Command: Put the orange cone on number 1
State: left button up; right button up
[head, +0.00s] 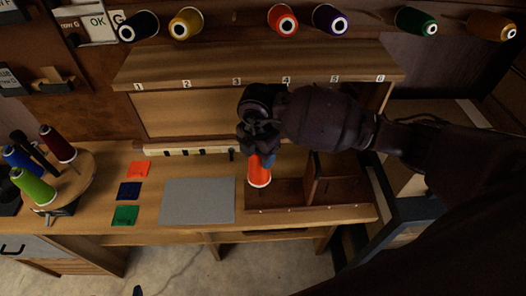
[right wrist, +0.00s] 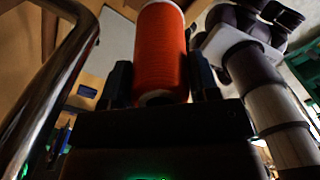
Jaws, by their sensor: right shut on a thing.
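The orange cone (head: 259,174) is a thread cone, held in my right gripper (head: 262,158) in the head view. The number 1 label (head: 139,86) is at the left end of the wooden shelf (head: 240,62), which carries labels 1 to 6. The shelf top above the labels looks empty. My left gripper is not in view.
Several thread cones hang on the wall above the shelf, including a yellow one (head: 186,23). A round stand (head: 75,185) holds more cones at left. A grey mat (head: 197,201) and coloured squares (head: 129,191) lie on the bench. A dark wooden holder (head: 335,190) stands at right.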

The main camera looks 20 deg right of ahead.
jog(key=shift+f, duration=0.6)
jog(key=shift+f+b, duration=0.65)
jog(key=shift+f, duration=0.1)
notch_tip(320, 180, down, 2)
jog(key=shift+b, duration=0.75)
notch_tip(320, 180, down, 4)
jog(key=b, duration=0.2)
jog(key=shift+r+b, duration=0.25)
jog(key=shift+b, duration=0.1)
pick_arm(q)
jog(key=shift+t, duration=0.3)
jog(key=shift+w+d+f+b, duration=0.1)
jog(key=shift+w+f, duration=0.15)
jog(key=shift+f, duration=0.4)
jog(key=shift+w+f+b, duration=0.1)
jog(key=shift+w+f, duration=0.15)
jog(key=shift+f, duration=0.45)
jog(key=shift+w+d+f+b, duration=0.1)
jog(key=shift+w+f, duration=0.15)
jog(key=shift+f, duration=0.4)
pick_arm(e)
jog(key=shift+f, duration=0.75)
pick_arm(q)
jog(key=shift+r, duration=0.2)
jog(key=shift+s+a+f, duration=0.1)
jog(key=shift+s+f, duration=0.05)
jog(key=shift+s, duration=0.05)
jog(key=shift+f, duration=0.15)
pick_arm(e)
jog(key=shift+f, duration=0.3)
